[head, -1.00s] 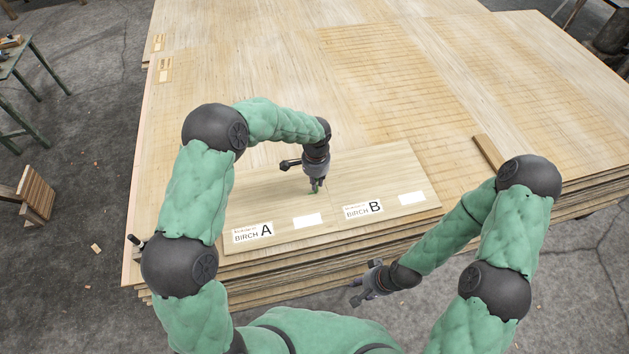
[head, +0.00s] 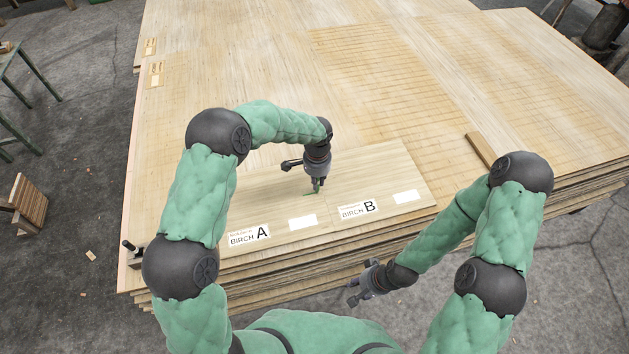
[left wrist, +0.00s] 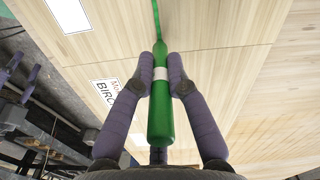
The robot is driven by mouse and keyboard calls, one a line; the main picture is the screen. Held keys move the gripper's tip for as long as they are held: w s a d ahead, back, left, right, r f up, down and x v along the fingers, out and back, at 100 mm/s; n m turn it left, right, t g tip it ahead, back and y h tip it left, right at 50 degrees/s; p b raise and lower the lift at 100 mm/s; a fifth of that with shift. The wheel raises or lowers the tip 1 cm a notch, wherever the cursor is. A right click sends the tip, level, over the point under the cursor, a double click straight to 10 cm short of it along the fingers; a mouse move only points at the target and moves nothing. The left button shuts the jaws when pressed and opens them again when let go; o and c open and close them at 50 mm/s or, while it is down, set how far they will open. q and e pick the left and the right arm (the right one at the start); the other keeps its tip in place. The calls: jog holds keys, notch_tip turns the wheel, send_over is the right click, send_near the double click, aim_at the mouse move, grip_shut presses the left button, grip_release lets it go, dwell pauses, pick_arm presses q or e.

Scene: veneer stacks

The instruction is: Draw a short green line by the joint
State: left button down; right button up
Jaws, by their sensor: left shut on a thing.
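My left gripper (head: 318,186) is shut on a green marker (left wrist: 160,125) with a white band, held over the joined veneer sheets. A short green line (head: 308,194) lies on the Birch A sheet (head: 265,200), just left of the marker in the head view. The joint (left wrist: 225,47) with the Birch B sheet (head: 385,170) runs across near the fingertips. I cannot tell whether the marker tip touches the wood. My right gripper (head: 360,287) is open and empty, off the stack's front edge.
Printed labels (head: 249,235) and blank white labels (head: 303,222) lie along the sheets' front edge. A wooden block (head: 481,150) lies on the stack at right. A dark object (head: 132,247) sits at the front left corner.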

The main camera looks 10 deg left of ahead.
pick_arm(q)
jog(key=shift+d, duration=0.15)
jog(key=shift+r, duration=0.15)
jog(key=shift+r+p, duration=2.55)
jog(key=shift+r, duration=0.9)
